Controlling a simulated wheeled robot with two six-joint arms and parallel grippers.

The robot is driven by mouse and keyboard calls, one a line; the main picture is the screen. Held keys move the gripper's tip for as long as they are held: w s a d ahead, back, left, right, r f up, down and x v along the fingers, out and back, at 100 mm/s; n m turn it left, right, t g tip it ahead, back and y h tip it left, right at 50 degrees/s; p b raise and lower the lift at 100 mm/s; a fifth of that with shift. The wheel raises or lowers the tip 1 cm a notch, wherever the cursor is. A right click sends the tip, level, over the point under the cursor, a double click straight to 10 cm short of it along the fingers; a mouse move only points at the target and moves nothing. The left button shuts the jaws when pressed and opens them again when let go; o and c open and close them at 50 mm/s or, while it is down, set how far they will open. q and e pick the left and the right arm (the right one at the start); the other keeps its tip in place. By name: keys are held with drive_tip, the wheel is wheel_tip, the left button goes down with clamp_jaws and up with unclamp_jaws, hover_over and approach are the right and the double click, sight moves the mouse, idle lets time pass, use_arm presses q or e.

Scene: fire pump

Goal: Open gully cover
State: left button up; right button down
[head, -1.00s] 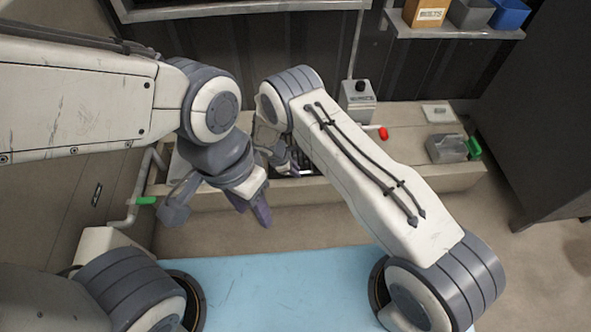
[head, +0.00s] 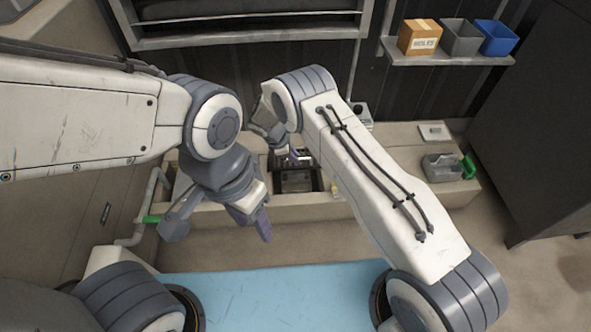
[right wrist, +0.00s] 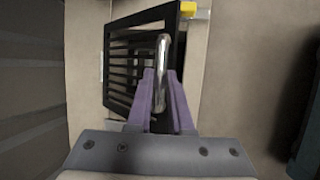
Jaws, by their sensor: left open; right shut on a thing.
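The gully cover is a black slatted grate (right wrist: 122,62), seen in the right wrist view, where it looks tilted. My right gripper (right wrist: 162,98) has its purple fingers shut on the cover's shiny metal handle (right wrist: 162,52). In the head view my right gripper (head: 297,155) is at the back of a dark square gully opening (head: 298,181) in the beige ledge; the cover there is partly hidden by my arm. My left gripper (head: 250,224) is open and empty, in front of the ledge, left of the opening.
A yellow piece (right wrist: 188,9) sits beside the cover's corner. A pipe with a green handle (head: 152,219) is at left. A grey caddy (head: 441,167) and a green item (head: 467,166) are on the ledge at right. A shelf (head: 450,60) holds bins. The blue surface (head: 285,290) in front is clear.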

drive_tip(key=shift+w+r, duration=0.5)
drive_tip(key=shift+w, duration=0.2)
drive_tip(key=shift+w+r, duration=0.45)
drive_tip(key=shift+w, duration=0.2)
drive_tip(key=shift+a, duration=0.1)
drive_tip(key=c, duration=0.8)
unclamp_jaws()
drive_tip(key=shift+f, duration=0.1)
drive_tip(key=p+v, duration=0.3)
drive_tip(key=v, duration=0.7)
drive_tip(key=shift+s+r+p, duration=0.2)
drive_tip(key=shift+p, duration=0.15)
